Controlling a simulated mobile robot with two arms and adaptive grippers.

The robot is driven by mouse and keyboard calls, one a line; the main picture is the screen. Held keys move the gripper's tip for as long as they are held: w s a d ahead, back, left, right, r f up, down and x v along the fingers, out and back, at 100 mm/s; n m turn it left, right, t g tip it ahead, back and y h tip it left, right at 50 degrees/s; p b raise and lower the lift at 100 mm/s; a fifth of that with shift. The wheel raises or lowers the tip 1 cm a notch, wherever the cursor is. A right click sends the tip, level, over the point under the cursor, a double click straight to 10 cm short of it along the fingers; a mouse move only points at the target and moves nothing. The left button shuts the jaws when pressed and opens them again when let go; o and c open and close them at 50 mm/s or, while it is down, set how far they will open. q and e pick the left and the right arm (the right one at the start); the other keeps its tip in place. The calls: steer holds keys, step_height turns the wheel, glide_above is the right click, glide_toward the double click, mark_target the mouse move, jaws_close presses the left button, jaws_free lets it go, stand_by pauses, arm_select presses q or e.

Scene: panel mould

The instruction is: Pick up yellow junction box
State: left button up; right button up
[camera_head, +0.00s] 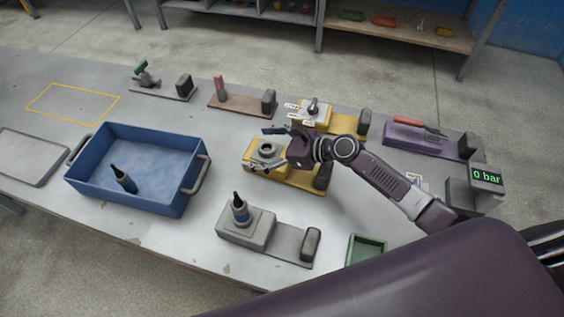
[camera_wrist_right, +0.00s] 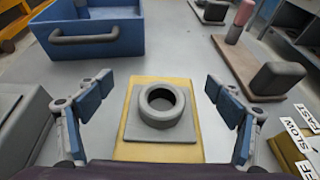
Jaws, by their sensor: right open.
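My right gripper (camera_head: 267,147) is open over a yellow station base (camera_head: 310,183) with a grey plate and a raised grey ring. In the right wrist view, the ring (camera_wrist_right: 161,107) sits centred between the two spread fingers, and nothing is held. A second yellow station (camera_head: 324,128) with a grey knob and small labels stands just behind. Its labels, reading FAST and SLOW, show at the right edge of the wrist view. I cannot tell for certain which yellow thing is the junction box. My left gripper is out of view.
A blue crate (camera_head: 194,190) with a dark bottle in it stands left. A grey station (camera_head: 284,242) with a bottle stands in front, a purple station (camera_head: 403,146) to the right. A pressure display (camera_head: 487,176) reads 0 bar. Bare table lies around the yellow outline.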

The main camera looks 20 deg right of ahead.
mark_target(250, 147)
steer(key=shift+x, duration=1.25)
steer(key=shift+w+a+f, duration=0.15)
steer(key=shift+w+f, duration=0.05)
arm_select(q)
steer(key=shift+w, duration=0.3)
arm_select(e)
steer(key=shift+c, duration=0.6)
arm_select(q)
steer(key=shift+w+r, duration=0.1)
arm_select(e)
steer(key=shift+r, duration=0.1)
steer(key=c, duration=1.5)
steer(key=shift+o, duration=0.2)
